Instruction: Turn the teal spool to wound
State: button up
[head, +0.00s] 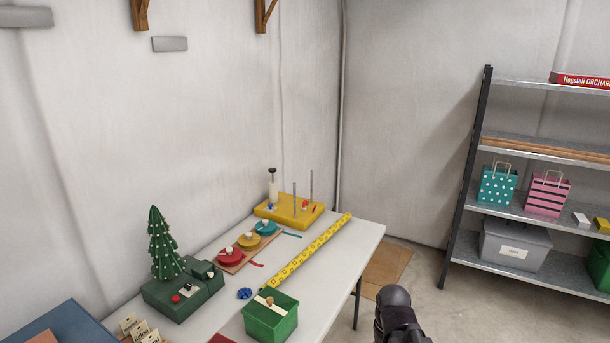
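The teal spool (263,228) is a flat round disc with a pale knob on top. It sits at the far end of a brown board (237,267), beyond a yellow spool (249,241) and a red spool (230,257). A short teal ribbon tail (292,234) lies on the table to the right of the teal spool. My gripper is not in view. Only a dark part of my arm shows at the bottom edge, right of the table and away from the spools.
The white table (345,251) also bears a yellow peg stand (290,214), a yellow patterned roll (312,250), a green box (272,320), and a small tree on a dark green base (183,295). A metal shelf (461,190) stands at right. Floor shows between table and shelf.

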aim_at(266, 227)
jog(key=z, duration=0.05)
jog(key=i, duration=1.5)
jog(key=z, duration=0.1)
